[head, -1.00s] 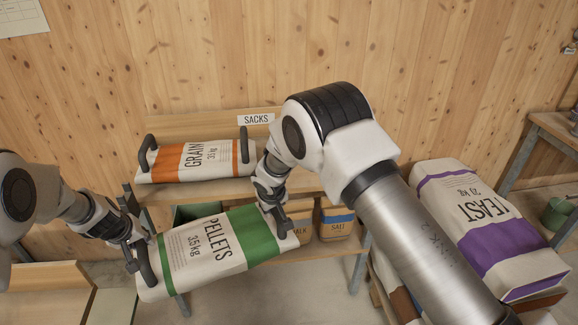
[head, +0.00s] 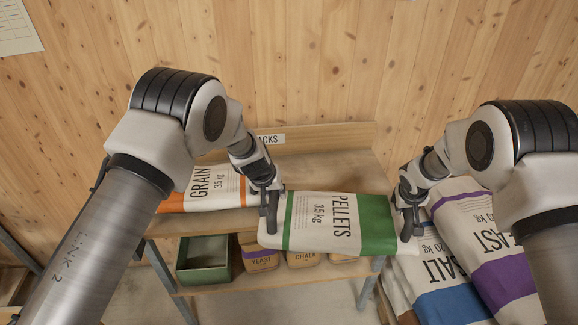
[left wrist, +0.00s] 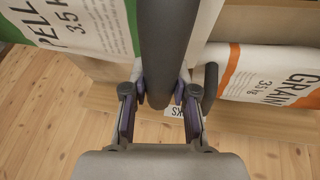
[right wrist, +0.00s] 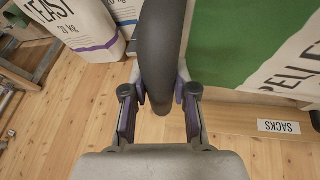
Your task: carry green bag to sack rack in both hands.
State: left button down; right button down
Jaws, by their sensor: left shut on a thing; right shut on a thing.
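The green bag (head: 338,222), white with a green band and the word PELLETS, hangs level between my grippers in the head view, in front of the sack rack (head: 345,160). My left gripper (head: 268,212) is shut on the dark handle at its left end; that handle fills the middle of the left wrist view (left wrist: 165,60). My right gripper (head: 410,215) is shut on the handle at its right end, which also shows in the right wrist view (right wrist: 160,60). The bag hides part of the rack's upper shelf edge, so I cannot tell its exact gap to the shelf.
An orange-banded GRAIN bag (head: 205,190) lies on the upper shelf at the left, partly behind my left arm. Bare shelf lies to its right. A green bin (head: 204,258) and small sacks (head: 260,258) stand on the lower shelf. SALT (head: 445,285) and YEAST bags (head: 490,235) are piled at the right.

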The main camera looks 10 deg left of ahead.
aim_at(331, 183)
jog(key=i+u, duration=0.1)
jog(key=i, duration=0.65)
jog(key=l+u, duration=0.15)
jog(key=l, duration=0.2)
jog(key=i+l+u, duration=0.15)
jog(key=l, duration=0.2)
